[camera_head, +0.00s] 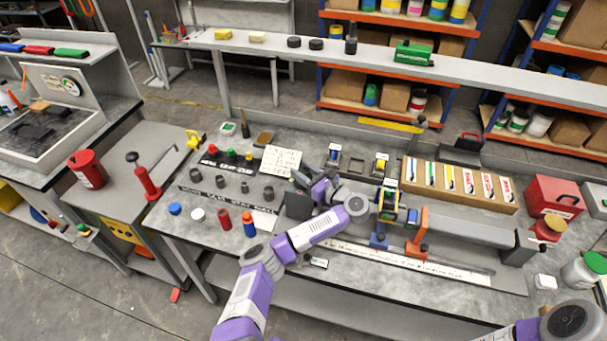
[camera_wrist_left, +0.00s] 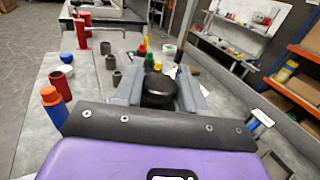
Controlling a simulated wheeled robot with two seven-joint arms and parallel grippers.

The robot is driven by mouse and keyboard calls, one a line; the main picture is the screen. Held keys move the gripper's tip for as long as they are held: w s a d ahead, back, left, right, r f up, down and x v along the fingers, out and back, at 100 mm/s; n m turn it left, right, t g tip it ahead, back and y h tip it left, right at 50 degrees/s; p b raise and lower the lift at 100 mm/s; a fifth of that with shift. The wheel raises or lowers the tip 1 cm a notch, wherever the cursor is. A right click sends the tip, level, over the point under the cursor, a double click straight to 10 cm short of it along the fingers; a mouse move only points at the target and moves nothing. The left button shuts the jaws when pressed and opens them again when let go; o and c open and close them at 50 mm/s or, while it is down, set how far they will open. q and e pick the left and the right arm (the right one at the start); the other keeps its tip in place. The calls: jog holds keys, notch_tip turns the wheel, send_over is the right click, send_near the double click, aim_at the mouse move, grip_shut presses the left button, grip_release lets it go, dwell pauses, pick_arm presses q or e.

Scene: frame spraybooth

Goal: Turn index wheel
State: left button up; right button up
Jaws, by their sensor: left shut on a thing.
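My left gripper (camera_head: 300,182) reaches in over the bench, pointing left, beside a dark upright block (camera_head: 297,206). In the left wrist view its two grey fingers (camera_wrist_left: 160,92) are shut on a black, round, wheel-like knob (camera_wrist_left: 159,88). I cannot tell for certain that this knob is the index wheel. In the head view the knob is mostly hidden by the gripper. A fixture with a yellow, green and blue banded round part (camera_head: 389,207) stands to the right of my left wrist. My right gripper is out of view; only part of its arm shows at the lower right.
Several grey sockets (camera_head: 243,187) and red, green and yellow push buttons (camera_head: 232,154) stand left of the gripper. A red cylinder (camera_head: 224,219) and a blue-orange one (camera_head: 249,225) stand in front. A box of sorted cards (camera_head: 458,202) lies at the right. A shelf (camera_head: 460,70) runs behind.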

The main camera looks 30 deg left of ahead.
aim_at(308, 174)
pick_arm(q)
jog(key=shift+r, duration=0.3)
jog(key=o, duration=1)
jog(key=shift+f, duration=0.1)
jog(key=shift+c, duration=0.2)
jog(key=shift+f, duration=0.1)
jog(key=shift+d, duration=0.35)
jog(key=v, duration=0.4)
jog(key=shift+d, duration=0.2)
jog(key=b+v, duration=0.1)
jog(key=b, duration=0.4)
jog(key=shift+s+d+f, duration=0.1)
jog(key=shift+d+f, duration=0.05)
jog(key=shift+d, duration=0.25)
jog(key=shift+s+d+r+b, duration=0.15)
jog(key=shift+d+r+b, duration=0.1)
jog(key=shift+b, duration=0.65)
